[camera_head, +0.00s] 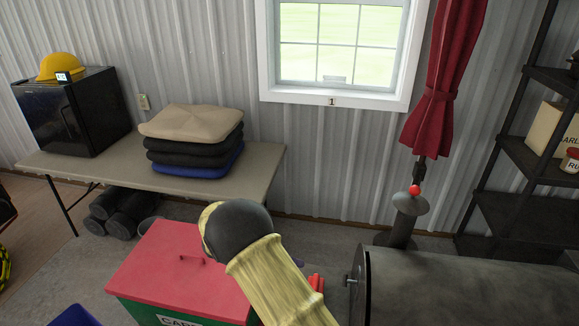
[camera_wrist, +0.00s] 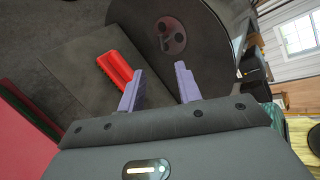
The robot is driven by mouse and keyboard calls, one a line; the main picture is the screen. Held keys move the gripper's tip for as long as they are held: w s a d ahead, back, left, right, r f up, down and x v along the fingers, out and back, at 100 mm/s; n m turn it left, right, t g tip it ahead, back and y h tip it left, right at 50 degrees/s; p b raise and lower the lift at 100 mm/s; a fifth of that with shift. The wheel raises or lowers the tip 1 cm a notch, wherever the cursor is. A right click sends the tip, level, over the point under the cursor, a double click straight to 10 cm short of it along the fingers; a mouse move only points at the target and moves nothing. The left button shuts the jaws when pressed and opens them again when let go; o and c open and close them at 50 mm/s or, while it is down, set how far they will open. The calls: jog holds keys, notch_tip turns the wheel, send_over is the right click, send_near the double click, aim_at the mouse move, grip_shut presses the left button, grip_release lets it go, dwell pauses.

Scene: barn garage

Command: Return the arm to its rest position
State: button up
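My arm (camera_head: 270,275), yellow with a dark joint, reaches out over the floor in the lower middle of the head view. It hides most of my gripper there. In the wrist view my gripper (camera_wrist: 160,72) shows two purple fingers spread apart with nothing held between them. A red object (camera_wrist: 115,67) lies beyond the left finger, apart from the gap between the fingers. Red parts (camera_head: 316,283) also show beside my arm in the head view; I cannot tell what they are.
A green box with a red lid (camera_head: 185,265) stands left of my arm. A large dark metal barrel (camera_head: 470,290) stands close on the right. A table (camera_head: 90,165) with folded cushions (camera_head: 190,140) and a black fridge (camera_head: 70,110) is behind. A dark shelf (camera_head: 535,160) stands far right.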

jog(key=s+d+r+m+y, duration=0.3)
jog(key=s+d+m+y, duration=0.1)
jog(key=m, duration=0.6)
jog(key=s+d+r+m+y, duration=0.3)
jog(key=s+d+m, duration=0.3)
jog(key=m, duration=0.4)
jog(key=s+d+r+m+t+y, duration=0.1)
jog(key=s+d+r+m+y, duration=0.2)
jog(key=m, duration=0.7)
jog(key=s+d+y, duration=0.2)
jog(key=s, duration=0.2)
jog(key=shift+s+r+m, duration=0.25)
jog(key=shift+s+m, duration=0.05)
jog(key=shift+s, duration=0.05)
jog(key=shift+d, duration=0.15)
